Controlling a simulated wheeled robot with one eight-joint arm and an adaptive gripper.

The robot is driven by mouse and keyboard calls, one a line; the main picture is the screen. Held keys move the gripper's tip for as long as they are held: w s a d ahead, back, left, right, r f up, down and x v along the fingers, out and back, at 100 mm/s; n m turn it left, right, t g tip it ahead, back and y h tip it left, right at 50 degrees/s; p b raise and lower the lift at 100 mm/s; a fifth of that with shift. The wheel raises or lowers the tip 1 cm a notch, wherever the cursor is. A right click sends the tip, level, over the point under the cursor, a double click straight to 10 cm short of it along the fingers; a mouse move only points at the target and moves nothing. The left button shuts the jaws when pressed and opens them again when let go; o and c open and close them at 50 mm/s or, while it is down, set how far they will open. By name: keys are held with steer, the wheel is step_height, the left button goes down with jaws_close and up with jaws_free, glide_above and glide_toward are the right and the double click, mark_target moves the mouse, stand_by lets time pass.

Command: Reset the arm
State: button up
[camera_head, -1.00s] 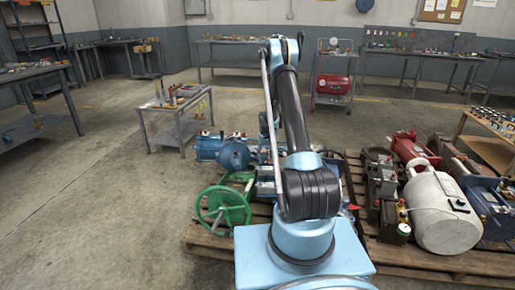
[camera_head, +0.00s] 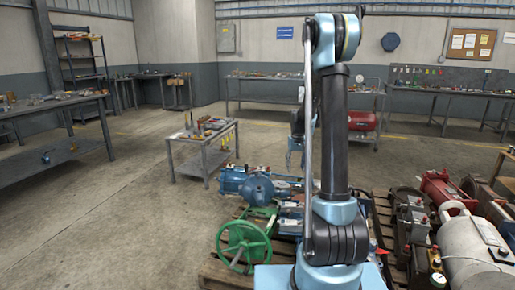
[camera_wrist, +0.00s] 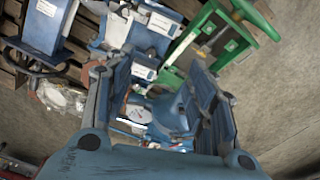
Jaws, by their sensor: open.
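My arm (camera_head: 335,130) stands nearly upright in the head view, its elbow high near the top of the frame. A part of its far side hangs down behind it, mostly hidden by the upright link. In the wrist view, my gripper (camera_wrist: 160,92) is open, with its two blue-grey fingers well apart and nothing held between them. Below it lie blue machine parts (camera_wrist: 178,110) and a green handwheel assembly (camera_wrist: 225,38), apart from the fingers as far as I can tell.
The green handwheel (camera_head: 243,245), a blue pump (camera_head: 257,188) and a white-grey tank (camera_head: 470,250) lie on wooden pallets in front. A small work table (camera_head: 200,150) stands left of the pallets. A red compressor (camera_head: 362,121) is behind.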

steer(key=s+r, duration=0.5)
steer(key=s, duration=0.6)
steer(key=s+r, duration=0.5)
steer(key=s, duration=0.5)
steer(key=s+f, duration=0.3)
steer(key=s, duration=0.8)
steer(key=s+f+t, duration=0.1)
steer(key=s+f, duration=0.2)
steer(key=s, duration=0.8)
steer(key=shift+f, duration=0.2)
steer(key=shift+w+f, duration=0.2)
steer(key=shift+w, duration=0.25)
